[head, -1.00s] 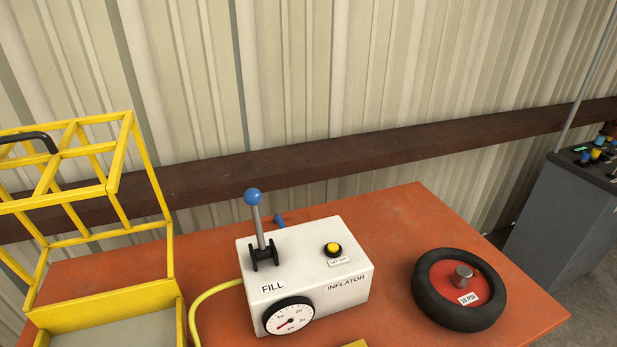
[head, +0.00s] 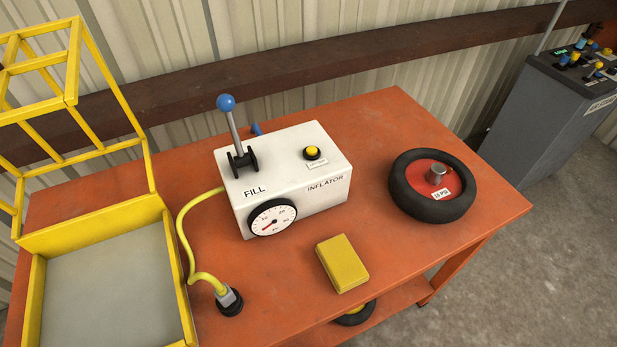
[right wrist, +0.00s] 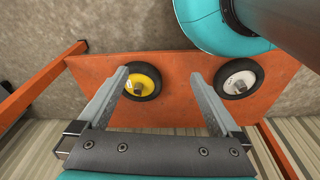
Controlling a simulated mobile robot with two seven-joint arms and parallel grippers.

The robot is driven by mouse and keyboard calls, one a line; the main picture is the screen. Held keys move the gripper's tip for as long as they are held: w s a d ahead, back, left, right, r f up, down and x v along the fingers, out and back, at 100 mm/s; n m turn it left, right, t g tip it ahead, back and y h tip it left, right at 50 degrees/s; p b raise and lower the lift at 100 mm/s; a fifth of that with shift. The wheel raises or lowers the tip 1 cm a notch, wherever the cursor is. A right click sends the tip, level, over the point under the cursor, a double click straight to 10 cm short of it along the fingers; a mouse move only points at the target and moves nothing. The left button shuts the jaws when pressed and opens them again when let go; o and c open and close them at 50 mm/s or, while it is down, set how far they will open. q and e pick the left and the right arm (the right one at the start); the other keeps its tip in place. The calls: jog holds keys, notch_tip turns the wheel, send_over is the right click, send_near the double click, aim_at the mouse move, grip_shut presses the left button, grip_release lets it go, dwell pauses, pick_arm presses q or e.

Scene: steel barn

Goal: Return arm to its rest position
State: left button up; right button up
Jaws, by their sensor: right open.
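My right gripper (right wrist: 158,76) shows in the right wrist view with its two grey fingers spread apart and nothing between them. It faces an orange shelf (right wrist: 185,105) bearing two wheels, one with a yellow hub (right wrist: 141,80) and one with a white hub (right wrist: 240,78). The wheels lie beyond the fingertips, and the fingers partly overlap them in the picture. Neither of my grippers shows in the head view, so the right arm's overall pose cannot be seen there. My left gripper is in no view.
The orange table (head: 390,130) holds a white inflator (head: 320,198) with a blue-knobbed lever, a red-hubbed wheel (head: 433,186), a yellow block (head: 342,264), a yellow hose (head: 186,250) and an open yellow cage (head: 90,232). A grey control console (head: 545,115) stands right. Floor at lower right is clear.

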jog(key=s+d+f, duration=0.2)
jog(key=s+f, duration=0.5)
jog(key=s, duration=0.3)
jog(key=shift+s+g, duration=0.3)
jog(key=shift+g, duration=0.1)
